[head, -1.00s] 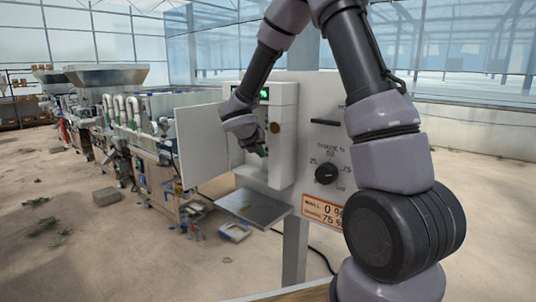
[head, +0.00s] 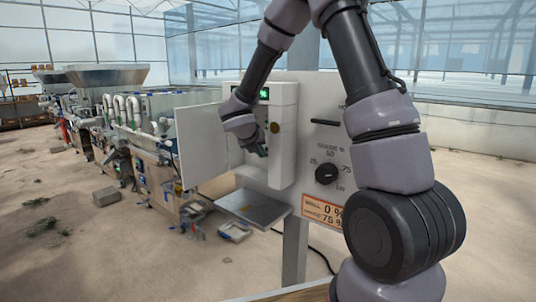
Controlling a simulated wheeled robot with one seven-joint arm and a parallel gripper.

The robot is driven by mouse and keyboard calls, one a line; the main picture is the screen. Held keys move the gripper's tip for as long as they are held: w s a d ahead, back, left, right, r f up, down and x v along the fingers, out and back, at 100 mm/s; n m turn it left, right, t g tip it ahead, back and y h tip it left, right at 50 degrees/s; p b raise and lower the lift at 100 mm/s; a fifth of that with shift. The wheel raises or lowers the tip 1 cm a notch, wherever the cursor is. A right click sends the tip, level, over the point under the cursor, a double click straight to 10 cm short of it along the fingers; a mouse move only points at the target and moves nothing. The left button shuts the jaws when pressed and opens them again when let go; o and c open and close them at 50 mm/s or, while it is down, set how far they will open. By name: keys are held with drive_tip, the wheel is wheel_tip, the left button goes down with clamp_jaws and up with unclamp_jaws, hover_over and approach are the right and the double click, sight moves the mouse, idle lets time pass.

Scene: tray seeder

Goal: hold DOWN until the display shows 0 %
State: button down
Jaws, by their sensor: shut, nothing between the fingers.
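My gripper (head: 262,151) is at the front of the white control box (head: 284,118), low on its face and seen from behind my wrist. Its fingers are shut with nothing between them. A small green-lit display (head: 264,93) is on the upper part of the box; its figures are too small to read. The DOWN button cannot be made out, and my wrist and arm cover part of the box face. Whether the fingertips touch the box cannot be told.
An open white door (head: 200,146) stands left of my gripper. A grey shelf (head: 253,208) is below. Seeder machinery (head: 128,130) stands at the left.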

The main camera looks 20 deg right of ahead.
drive_tip(key=shift+d, duration=0.1)
drive_tip(key=shift+w+d, duration=0.25)
idle(0.3)
drive_tip(key=shift+w+d+r, duration=0.15)
drive_tip(key=shift+w+d, duration=0.25)
drive_tip(key=shift+d, duration=0.35)
idle(2.6)
drive_tip(key=shift+s, duration=0.1)
idle(3.1)
drive_tip(key=shift+s+a+f, duration=0.2)
drive_tip(key=shift+s+f, duration=0.05)
drive_tip(key=shift+s+a, duration=0.15)
drive_tip(key=shift+s, duration=0.2)
drive_tip(key=shift+a, duration=0.1)
